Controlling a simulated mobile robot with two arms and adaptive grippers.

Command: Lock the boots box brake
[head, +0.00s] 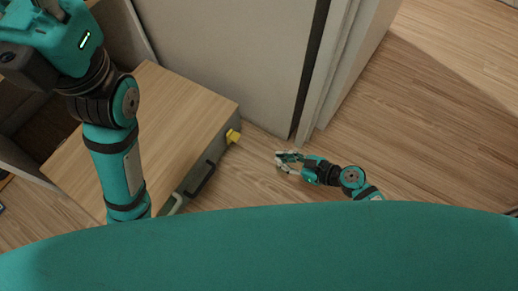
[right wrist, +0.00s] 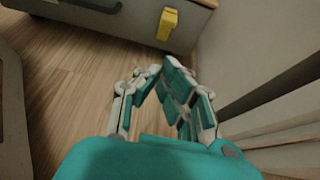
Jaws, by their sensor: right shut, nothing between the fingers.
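A box with a wooden top (head: 165,110) and a grey front stands on the floor at the left in the head view. A dark handle (head: 200,178) is on its front. A yellow brake tab (head: 233,136) sticks out near the front's far corner; it also shows in the right wrist view (right wrist: 167,24) at the top. My right gripper (head: 280,160) is shut and empty, low over the floor, to the right of the tab and apart from it. In the right wrist view its fingertips (right wrist: 160,66) meet below the tab.
A grey panel (head: 230,55) rises behind the box, with a dark vertical gap and pale door edges (head: 335,70) to its right. A green and white piece (head: 172,203) sits at the box front's near end. The wooden floor (head: 430,120) at right is clear.

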